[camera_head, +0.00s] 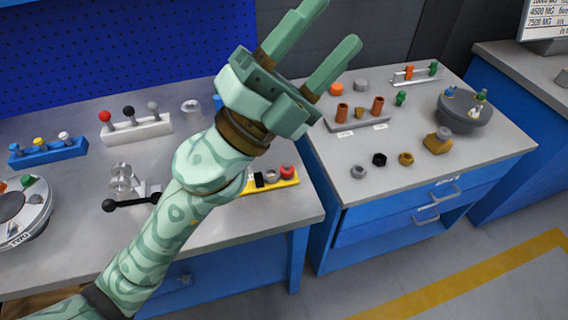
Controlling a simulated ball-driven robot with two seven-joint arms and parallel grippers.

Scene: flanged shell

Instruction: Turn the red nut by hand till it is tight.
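My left arm reaches in from the lower left. Its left gripper (338,24) is raised above the benches, fingers apart and nothing between them. A red rounded piece (287,171) sits at the right end of a yellow holder (258,184), partly behind my forearm; I cannot tell whether it is the red nut. An orange-red ring-like piece (336,89) lies on the right bench. A grey flanged shell (21,211) stands at the far left, cut by the picture edge, with small coloured parts on its rim. My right gripper is not in view.
A grey round bowl-like part (464,112) with coloured studs stands on the right bench. Loose nuts (380,159) lie near its front. A white stand (136,129) holds ball-topped levers, and a blue rack (48,150) is left of it. A black-handled lever (131,201) lies beside my forearm.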

